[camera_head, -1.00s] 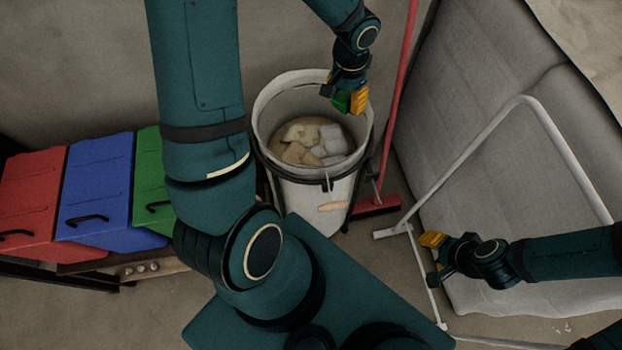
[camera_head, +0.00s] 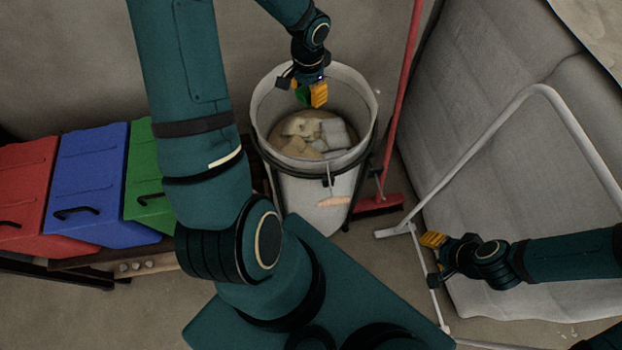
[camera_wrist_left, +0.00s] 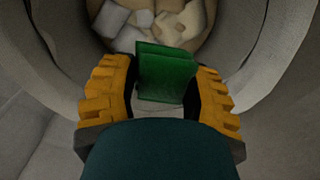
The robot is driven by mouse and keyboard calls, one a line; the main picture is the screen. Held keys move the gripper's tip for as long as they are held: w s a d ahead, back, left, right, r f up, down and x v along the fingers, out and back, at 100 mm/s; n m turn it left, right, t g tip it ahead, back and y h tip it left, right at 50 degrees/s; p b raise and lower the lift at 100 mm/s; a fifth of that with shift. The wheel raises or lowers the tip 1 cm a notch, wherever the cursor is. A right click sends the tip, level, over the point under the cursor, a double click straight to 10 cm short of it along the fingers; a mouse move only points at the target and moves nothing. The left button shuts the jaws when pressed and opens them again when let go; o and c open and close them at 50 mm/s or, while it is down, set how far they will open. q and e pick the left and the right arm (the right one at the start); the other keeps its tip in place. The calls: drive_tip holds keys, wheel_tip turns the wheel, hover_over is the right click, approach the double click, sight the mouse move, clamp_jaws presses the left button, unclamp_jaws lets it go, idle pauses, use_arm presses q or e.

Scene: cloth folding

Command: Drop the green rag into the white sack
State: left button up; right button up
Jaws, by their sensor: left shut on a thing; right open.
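My left gripper (camera_head: 311,94) is shut on the green rag (camera_head: 302,95) and holds it over the open mouth of the white sack (camera_head: 320,209). In the left wrist view the folded green rag (camera_wrist_left: 166,72) sits between the yellow fingers of my left gripper (camera_wrist_left: 166,85), with the sack's inner wall (camera_wrist_left: 262,90) around it. Crumpled pale cloths (camera_head: 318,133) lie inside the sack, below the rag and apart from it. My right gripper (camera_head: 432,256) is open and empty, to the right of the sack.
Red (camera_head: 27,190), blue (camera_head: 88,180) and green (camera_head: 146,175) bins stand on a rack at left. A red broom (camera_head: 398,110) stands close to the sack's right side. A white tube frame (camera_head: 480,140) and a grey padded panel (camera_head: 490,90) fill the right side.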

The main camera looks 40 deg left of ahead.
use_arm(q)
drive_tip(key=shift+f, duration=0.6)
drive_tip(key=o, duration=0.8)
drive_tip(key=shift+r, duration=0.15)
wheel_tip(320, 180, up, 12)
drive_tip(key=shift+f, duration=0.1)
